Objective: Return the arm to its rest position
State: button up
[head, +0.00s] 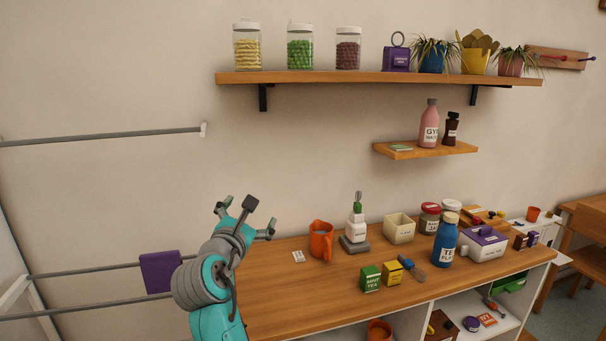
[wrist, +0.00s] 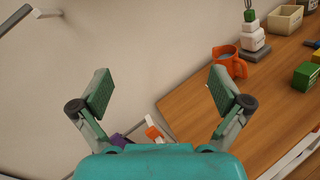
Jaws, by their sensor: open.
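My gripper (head: 246,217) is raised at the left end of the wooden counter, in front of the wall, at the end of my teal and grey arm. In the wrist view my gripper (wrist: 158,92) shows its two green-padded fingers spread wide, with nothing between them. The wall and the counter's left edge lie beyond the fingers. The orange mug (head: 320,240) stands on the counter to the right of my gripper, apart from it.
The counter (head: 290,300) holds several items, among them a green tea box (head: 370,278), a yellow box (head: 392,272) and a blue bottle (head: 445,240). Wall rails (head: 100,138) and a purple cloth (head: 160,272) are at left. A shelf (head: 380,78) with jars and plants hangs above.

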jog(key=s+d+f+m+y, duration=0.15)
jog(key=s+d+f, duration=0.3)
jog(key=f, duration=0.55)
jog(key=s+d+f+m+g+y, duration=0.1)
jog(key=s+d+f+m, duration=0.3)
jog(key=f, duration=0.6)
jog(key=s+d+f+m+y, duration=0.1)
jog(key=s+d+f, duration=0.35)
jog(key=f, duration=0.55)
jog(key=s+d+f+m+g, duration=0.1)
jog(key=s+d+f+m, duration=0.2)
jog(key=s+d+f, duration=0.5)
jog(key=s+d+f+m+g, duration=0.1)
jog(key=s+d+m, duration=0.25)
jog(key=s, duration=0.65)
jog(key=s+d+f+m, duration=0.15)
jog(key=s+m, duration=0.35)
jog(key=s, duration=0.6)
jog(key=s+d+r+m, duration=0.2)
jog(key=s+r+m, duration=0.2)
jog(key=s, duration=0.5)
jog(key=s+d+r+m, duration=0.2)
jog(key=s+r+m, duration=0.2)
jog(key=s+m, duration=0.3)
jog(key=shift+s+d+r+h, duration=0.15)
jog(key=shift+s+r+h, duration=0.3)
jog(key=shift+s, duration=0.7)
